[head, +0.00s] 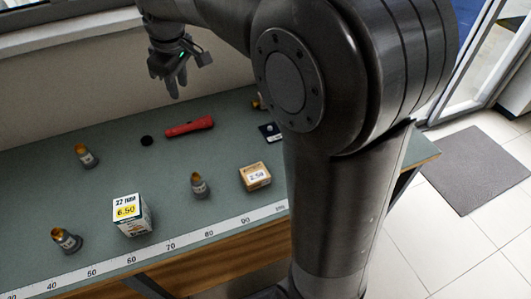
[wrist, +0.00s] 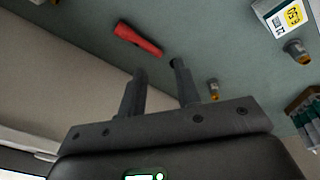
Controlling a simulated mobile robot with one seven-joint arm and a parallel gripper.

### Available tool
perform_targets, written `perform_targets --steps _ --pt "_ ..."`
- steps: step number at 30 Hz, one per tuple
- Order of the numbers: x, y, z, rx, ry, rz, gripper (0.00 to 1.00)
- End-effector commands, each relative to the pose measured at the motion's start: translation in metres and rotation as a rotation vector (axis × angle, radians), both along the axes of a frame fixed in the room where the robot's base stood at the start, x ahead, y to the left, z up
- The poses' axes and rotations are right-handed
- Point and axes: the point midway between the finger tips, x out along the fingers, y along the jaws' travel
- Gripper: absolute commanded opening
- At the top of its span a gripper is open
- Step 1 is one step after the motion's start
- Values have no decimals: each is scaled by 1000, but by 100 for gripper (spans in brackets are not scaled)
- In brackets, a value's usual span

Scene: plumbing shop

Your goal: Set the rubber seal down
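A small black round disc, which looks like the rubber seal (head: 147,141), lies flat on the grey-green counter, left of a red torch (head: 190,126). My gripper (head: 176,90) hangs above the back of the counter, up and to the right of the seal and clear of the surface. In the wrist view its two fingers (wrist: 158,70) stand apart with nothing between them. The seal (wrist: 175,62) shows there as a dark spot at the right fingertip, partly hidden by it. The red torch (wrist: 138,39) lies beyond the left finger.
A dark blue card (head: 270,132) lies at the right. A ruler strip (head: 150,258) runs along the front edge. Bare counter surrounds the seal.

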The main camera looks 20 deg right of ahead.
Motion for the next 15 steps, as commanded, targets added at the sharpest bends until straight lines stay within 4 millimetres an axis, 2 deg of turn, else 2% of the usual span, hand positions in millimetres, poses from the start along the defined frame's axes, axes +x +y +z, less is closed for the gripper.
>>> perform_targets --steps 1,7,15 --pt "-17 -12 7 12 -18 -51 30" --pt "-82 -51 18 67 -79 -269 30" --pt "-170 -91 7 157 -162 -556 30"
